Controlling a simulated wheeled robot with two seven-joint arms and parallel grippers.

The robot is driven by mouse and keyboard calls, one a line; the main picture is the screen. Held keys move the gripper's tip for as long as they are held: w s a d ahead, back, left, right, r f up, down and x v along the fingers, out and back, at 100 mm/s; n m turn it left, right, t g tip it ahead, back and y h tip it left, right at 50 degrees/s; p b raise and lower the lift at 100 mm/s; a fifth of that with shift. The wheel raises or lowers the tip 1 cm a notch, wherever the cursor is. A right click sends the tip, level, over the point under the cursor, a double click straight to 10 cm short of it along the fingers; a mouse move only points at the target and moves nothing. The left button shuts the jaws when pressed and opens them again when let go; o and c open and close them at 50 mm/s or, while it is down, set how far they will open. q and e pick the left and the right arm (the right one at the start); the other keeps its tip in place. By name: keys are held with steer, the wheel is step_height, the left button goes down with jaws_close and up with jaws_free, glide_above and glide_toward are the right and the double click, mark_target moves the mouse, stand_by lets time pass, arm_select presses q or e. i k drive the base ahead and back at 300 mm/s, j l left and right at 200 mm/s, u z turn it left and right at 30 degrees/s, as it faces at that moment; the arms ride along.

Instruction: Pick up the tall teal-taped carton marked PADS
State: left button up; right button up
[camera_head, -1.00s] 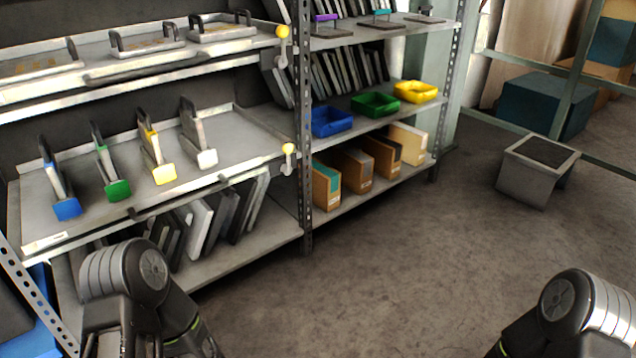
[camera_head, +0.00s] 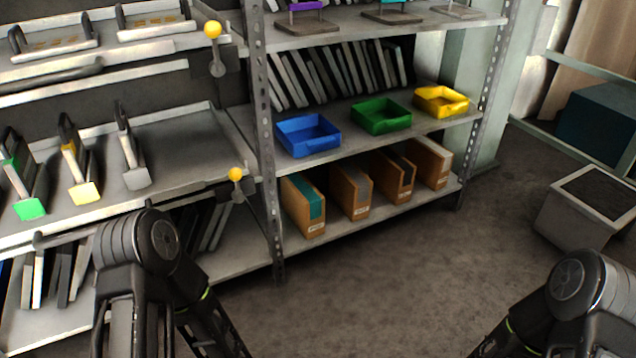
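The tall carton with teal tape (camera_head: 304,208) stands upright on the low shelf, at the left end of a row of cartons. A small white label shows low on its front, too small to read. The carton is brown with a teal strip on its top and upper front. My two arms show at the bottom left and bottom right of the head view, but neither gripper is in the picture. Nothing of mine touches the carton.
Other brown cartons (camera_head: 351,192) stand to its right. Blue (camera_head: 308,148), green (camera_head: 381,117) and yellow (camera_head: 441,102) bins sit on the shelf above. A perforated post (camera_head: 268,170) rises just left of the carton.

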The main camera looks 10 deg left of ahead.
mark_target(303, 201)
steer(key=i+l, duration=0.2)
steer(key=l, duration=0.15)
steer(key=i+l+u, duration=0.15)
steer(key=i+l, duration=0.3)
steer(key=l, duration=0.2)
steer(key=i+l+u, duration=0.15)
steer(key=l, duration=0.2)
steer(key=i+l, duration=0.25)
steer(key=l, duration=0.15)
steer(key=i+l+u, duration=0.15)
steer(key=l, duration=0.2)
steer(key=i+l, duration=0.2)
steer(key=l, duration=0.2)
steer(key=l+u, duration=0.15)
steer(key=i+j+z, duration=0.05)
